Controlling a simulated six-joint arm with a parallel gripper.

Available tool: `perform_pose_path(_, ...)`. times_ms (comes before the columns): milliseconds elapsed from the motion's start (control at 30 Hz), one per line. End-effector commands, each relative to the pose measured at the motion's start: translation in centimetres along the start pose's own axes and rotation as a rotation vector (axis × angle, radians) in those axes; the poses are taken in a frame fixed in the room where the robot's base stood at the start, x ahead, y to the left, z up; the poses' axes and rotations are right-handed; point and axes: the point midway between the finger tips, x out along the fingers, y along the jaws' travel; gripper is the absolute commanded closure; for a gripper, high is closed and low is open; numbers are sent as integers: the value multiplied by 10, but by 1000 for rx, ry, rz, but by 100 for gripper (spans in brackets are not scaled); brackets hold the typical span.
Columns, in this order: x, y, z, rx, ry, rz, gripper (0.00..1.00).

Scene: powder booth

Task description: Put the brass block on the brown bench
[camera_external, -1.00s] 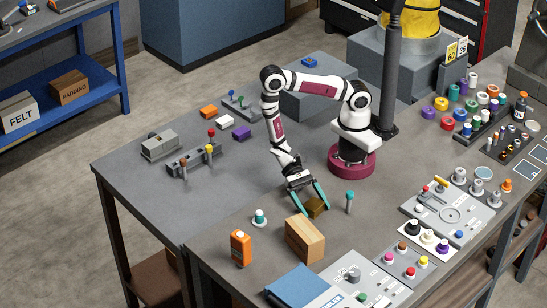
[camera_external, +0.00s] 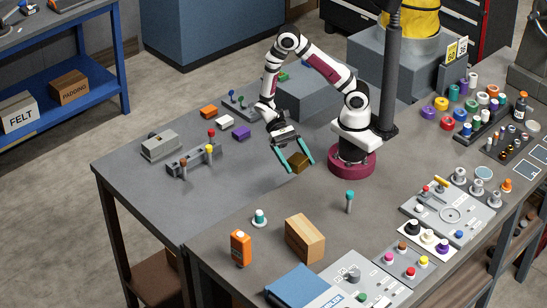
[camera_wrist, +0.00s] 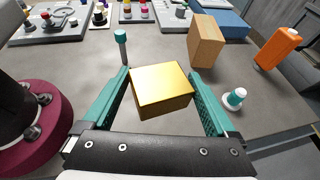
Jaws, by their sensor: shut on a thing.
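The brass block (camera_external: 300,161) is a small gold-brown cuboid. It sits between the two teal fingers of my gripper (camera_external: 297,167), which is shut on it and holds it above the worktop. The wrist view shows the block (camera_wrist: 162,82) large and bright gold, with a finger on each side. The grey-brown worktop (camera_external: 330,205) with dark brown legs carries my arm and lies under the block. A grey top (camera_external: 150,205) continues to the left. No other surface stands out as a plainly brown bench.
A rack with coloured knobs (camera_external: 195,160) stands at left. The worktop below the gripper is clear.

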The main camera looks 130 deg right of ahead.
Motion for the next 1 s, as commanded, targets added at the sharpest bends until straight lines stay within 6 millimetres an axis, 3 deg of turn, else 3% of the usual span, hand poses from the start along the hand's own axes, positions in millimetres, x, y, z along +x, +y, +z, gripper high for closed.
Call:
perform_pose_path(167, -9, -1, 1, 2, 0, -5, 84)
perform_pose_path(267, -11, -15, -5, 20, 0, -45, 84)
perform_pose_path(367, -16, -47, -18, 58, 1, -140, 84)
perform_pose_path(567, -45, -138, -53, 180, -1, -437, 84)
perform_pose_path(700, -86, -212, -83, 293, 1, -713, 84)
perform_pose_path(800, -122, -257, -103, 378, 1, -915, 84)
perform_pose_path(900, -152, -287, -118, 446, 1, -1075, 84)
perform_pose_path(1000, -174, -304, -128, 491, 1, -1185, 84)
